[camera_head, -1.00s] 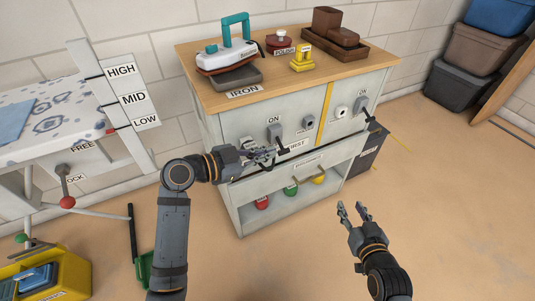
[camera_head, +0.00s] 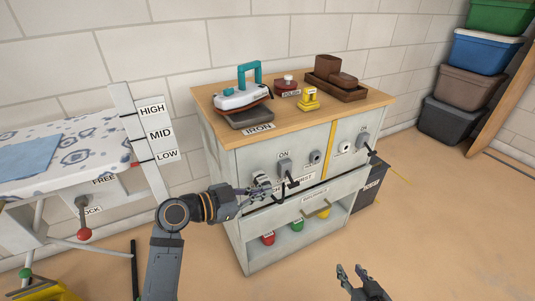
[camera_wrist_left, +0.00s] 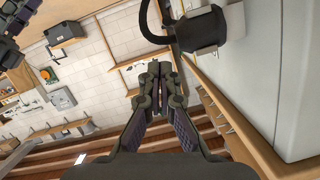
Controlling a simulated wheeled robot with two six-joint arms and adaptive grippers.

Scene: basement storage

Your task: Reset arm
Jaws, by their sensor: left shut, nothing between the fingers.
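My left gripper (camera_head: 268,190) is in front of the grey cabinet (camera_head: 242,165), near its left ON switch (camera_head: 285,167) and a black lever handle (camera_head: 292,183). I cannot tell whether it touches them. In the left wrist view its fingers (camera_wrist_left: 160,70) are together with nothing between them. My right gripper (camera_head: 350,270) is at the bottom of the head view, over the floor to the right. Its fingers are apart and empty.
The cabinet's wooden top holds an iron (camera_head: 240,98), a polish tin (camera_head: 287,86), a yellow object (camera_head: 308,100) and a brown tray (camera_head: 345,93). An ironing board (camera_head: 75,150) stands left, stacked bins (camera_head: 470,85) right.

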